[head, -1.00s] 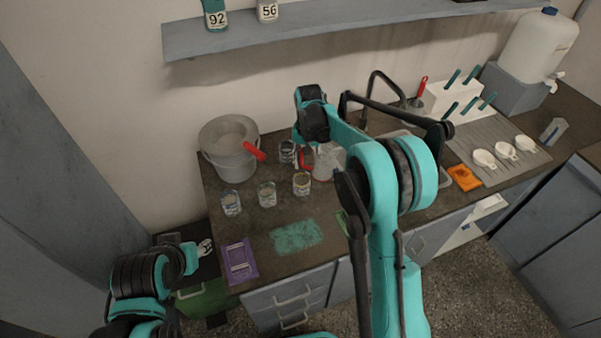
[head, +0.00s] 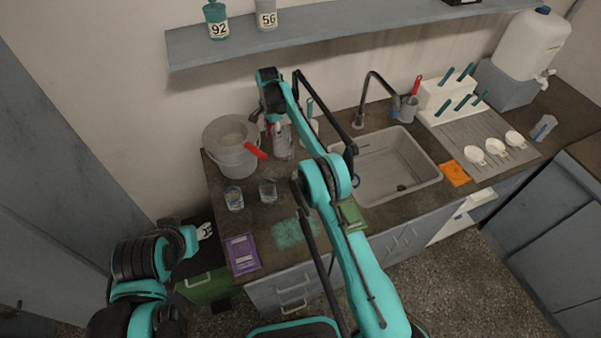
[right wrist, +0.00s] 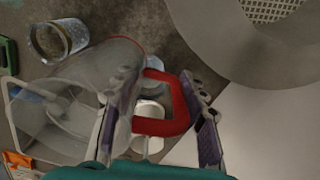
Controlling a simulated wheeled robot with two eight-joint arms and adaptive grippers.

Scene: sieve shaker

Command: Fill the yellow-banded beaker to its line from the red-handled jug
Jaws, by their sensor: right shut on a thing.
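My right gripper (head: 272,124) is shut on the red handle (right wrist: 176,108) of the clear jug (right wrist: 62,108). In the head view the jug (head: 283,143) is right of the grey bucket; its exact tilt is unclear. Two small glass beakers, one left (head: 234,198) and one right (head: 267,190), stand in front of the bucket. A glass beaker also shows in the right wrist view (right wrist: 60,42). I cannot make out a yellow band on any beaker; my right arm hides part of the counter. My left gripper (head: 204,231) is low at the left, away from the beakers; its jaws are too small to read.
A sink (head: 388,180) and tap (head: 372,84) are to the right. A purple pad (head: 242,254) and green patch (head: 294,231) lie near the front edge.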

